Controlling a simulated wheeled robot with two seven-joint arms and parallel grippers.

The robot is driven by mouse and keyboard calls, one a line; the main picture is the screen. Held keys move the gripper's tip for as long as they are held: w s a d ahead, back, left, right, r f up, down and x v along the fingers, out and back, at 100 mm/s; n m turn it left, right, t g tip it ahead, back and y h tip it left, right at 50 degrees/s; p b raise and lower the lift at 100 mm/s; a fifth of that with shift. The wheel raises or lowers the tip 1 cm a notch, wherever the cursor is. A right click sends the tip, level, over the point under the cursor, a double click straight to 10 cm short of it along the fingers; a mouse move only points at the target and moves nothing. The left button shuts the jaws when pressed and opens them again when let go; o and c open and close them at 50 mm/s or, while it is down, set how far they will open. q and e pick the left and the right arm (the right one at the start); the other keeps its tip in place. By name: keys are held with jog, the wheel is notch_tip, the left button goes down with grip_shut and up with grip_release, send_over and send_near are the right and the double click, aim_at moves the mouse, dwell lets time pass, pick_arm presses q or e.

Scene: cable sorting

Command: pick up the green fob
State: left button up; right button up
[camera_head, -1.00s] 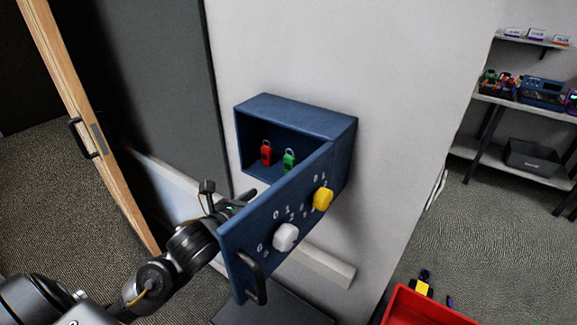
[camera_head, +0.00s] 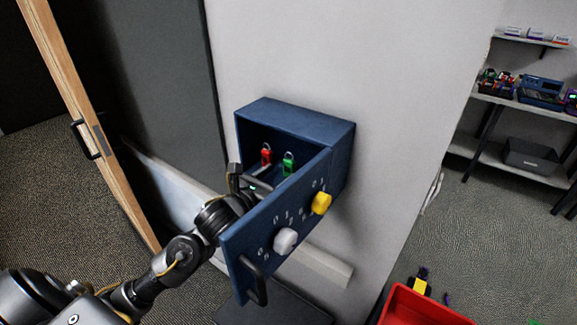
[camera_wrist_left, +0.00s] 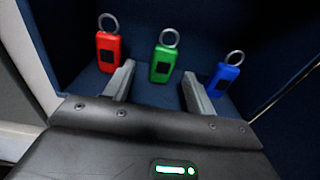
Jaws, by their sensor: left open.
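The green fob (camera_head: 288,163) hangs or stands inside the open blue wall box (camera_head: 300,112), right of the red fob (camera_head: 266,155) in the head view. In the left wrist view the green fob (camera_wrist_left: 163,62) has a metal ring on top and sits ahead, between the lines of my two fingers. My left gripper (camera_wrist_left: 157,85) is open and empty, with its fingertips just short of the green fob. In the head view my left gripper (camera_head: 258,184) reaches into the box opening behind the door, partly hidden. My right gripper is not in view.
A blue fob (camera_wrist_left: 223,77) is right of the green one, and the red fob (camera_wrist_left: 108,50) is left. The box's open door (camera_head: 245,240) with white and yellow knobs stands close to my left arm. A red bin (camera_head: 425,305) is at lower right.

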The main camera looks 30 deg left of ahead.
aim_at(287, 168)
pick_arm(q)
jog(key=w+p, duration=0.1)
jog(key=w, duration=0.1)
jog(key=w+d+p, duration=0.1)
jog(key=w+p, duration=0.1)
jog(key=shift+w+r, duration=0.15)
jog(key=shift+w, duration=0.05)
jog(key=shift+w+f, duration=0.2)
jog(key=shift+w, duration=0.15)
jog(key=shift+s, duration=0.1)
jog(key=c, duration=1)
jog(key=shift+c, duration=0.2)
